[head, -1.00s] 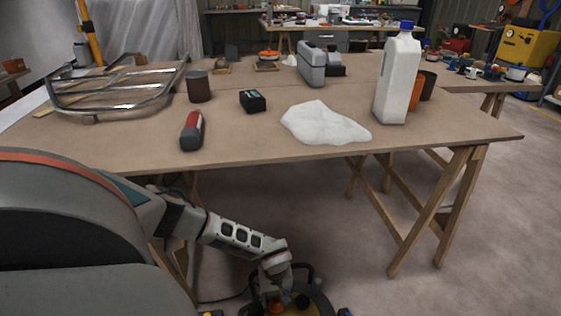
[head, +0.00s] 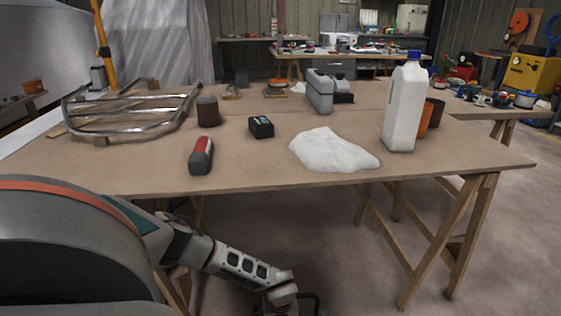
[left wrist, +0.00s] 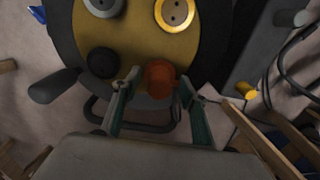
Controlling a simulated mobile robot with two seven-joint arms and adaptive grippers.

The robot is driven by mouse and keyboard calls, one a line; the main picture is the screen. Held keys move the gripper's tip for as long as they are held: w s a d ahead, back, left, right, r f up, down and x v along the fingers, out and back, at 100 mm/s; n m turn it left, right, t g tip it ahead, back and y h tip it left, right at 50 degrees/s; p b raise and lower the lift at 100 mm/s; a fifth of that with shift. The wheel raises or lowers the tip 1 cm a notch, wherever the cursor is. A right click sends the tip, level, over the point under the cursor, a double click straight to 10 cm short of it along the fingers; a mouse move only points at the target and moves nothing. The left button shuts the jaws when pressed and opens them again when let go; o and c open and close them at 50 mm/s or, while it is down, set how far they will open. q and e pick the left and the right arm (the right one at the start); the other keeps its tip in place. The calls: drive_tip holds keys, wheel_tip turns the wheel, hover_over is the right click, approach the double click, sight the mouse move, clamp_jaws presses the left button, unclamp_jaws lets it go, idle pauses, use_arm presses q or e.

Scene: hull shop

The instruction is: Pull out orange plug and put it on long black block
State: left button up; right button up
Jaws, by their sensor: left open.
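The orange plug (left wrist: 160,77) sits on the round yellow face (left wrist: 133,35) of a dark-rimmed reel in the left wrist view. My left gripper (left wrist: 159,84) is open, with one finger on each side of the plug; I cannot tell whether they touch it.
The wooden table (head: 100,172) carries a red-and-grey tool (head: 201,155), a small black box (head: 261,127), a white cloth-like heap (head: 330,152) and a white jug (head: 404,110). Trestle legs (head: 460,240) stand at the right. A black cable (left wrist: 290,75) loops at the right of the wrist view.

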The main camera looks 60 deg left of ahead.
drive_tip(key=shift+w+r, duration=0.15)
drive_tip(key=shift+r, duration=0.15)
idle(0.5)
use_arm(q)
clamp_jaws()
use_arm(e)
drive_tip(key=shift+f, duration=0.1)
use_arm(q)
drive_tip(key=shift+w+r, duration=0.1)
drive_tip(key=shift+r, duration=0.05)
drive_tip(key=shift+r+p, duration=1.8)
drive_tip(key=shift+r, duration=1.1)
use_arm(e)
wheel_tip(320, 180, up, 7)
drive_tip(key=w+t, duration=0.1)
drive_tip(key=w, duration=0.1)
drive_tip(key=shift+w+t, duration=0.3)
